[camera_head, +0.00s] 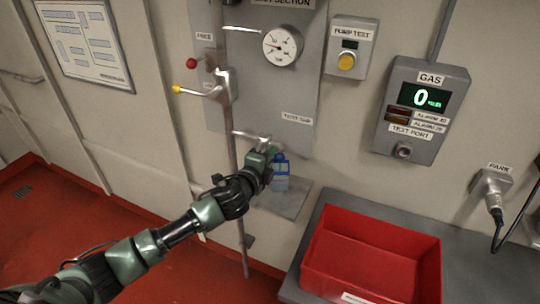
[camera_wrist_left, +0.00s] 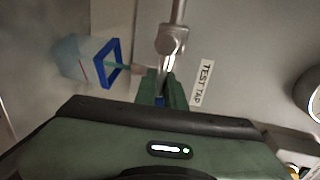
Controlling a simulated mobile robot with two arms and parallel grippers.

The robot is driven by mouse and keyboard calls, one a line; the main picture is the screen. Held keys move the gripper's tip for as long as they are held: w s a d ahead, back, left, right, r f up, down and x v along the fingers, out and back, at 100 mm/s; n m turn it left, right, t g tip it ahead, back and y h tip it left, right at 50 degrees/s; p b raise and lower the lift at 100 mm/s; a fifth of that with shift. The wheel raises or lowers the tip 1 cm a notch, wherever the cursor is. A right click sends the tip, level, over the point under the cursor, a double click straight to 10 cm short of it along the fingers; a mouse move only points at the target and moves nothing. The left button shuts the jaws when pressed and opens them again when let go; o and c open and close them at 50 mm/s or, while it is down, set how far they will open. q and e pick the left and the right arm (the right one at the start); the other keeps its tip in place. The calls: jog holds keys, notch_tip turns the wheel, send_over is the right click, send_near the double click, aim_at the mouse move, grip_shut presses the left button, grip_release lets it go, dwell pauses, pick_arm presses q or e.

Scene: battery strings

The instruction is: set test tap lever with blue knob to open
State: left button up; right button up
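The test tap (camera_head: 252,137) sticks out low on the grey wall panel, left of its "TEST TAP" label (camera_head: 297,118). In the left wrist view the metal tap body (camera_wrist_left: 172,40) is at top centre, and its lever (camera_wrist_left: 170,64) runs down towards my fingers. My left gripper (camera_head: 266,158) is at the lever's end, with its fingers (camera_wrist_left: 162,88) close together. A sliver of blue, seemingly the blue knob (camera_wrist_left: 160,101), shows between them; the fingers and hand hide most of it. My right gripper is not in view.
A clear and blue container (camera_head: 281,182) stands on a small shelf (camera_head: 295,205) just behind my left gripper. Levers with a red knob (camera_head: 192,63) and a yellow knob (camera_head: 177,89) are above left. A red bin (camera_head: 420,262) sits on the bench at right.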

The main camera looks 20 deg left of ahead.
pick_arm(q)
jog(key=o, duration=0.3)
jog(key=shift+d, duration=0.45)
jog(key=s, duration=0.2)
jog(key=s+r+b, duration=0.1)
jog(key=s, duration=0.4)
jog(key=shift+s+a+r+b, duration=0.2)
jog(key=shift+s+r+b, duration=0.1)
jog(key=shift+b, duration=0.1)
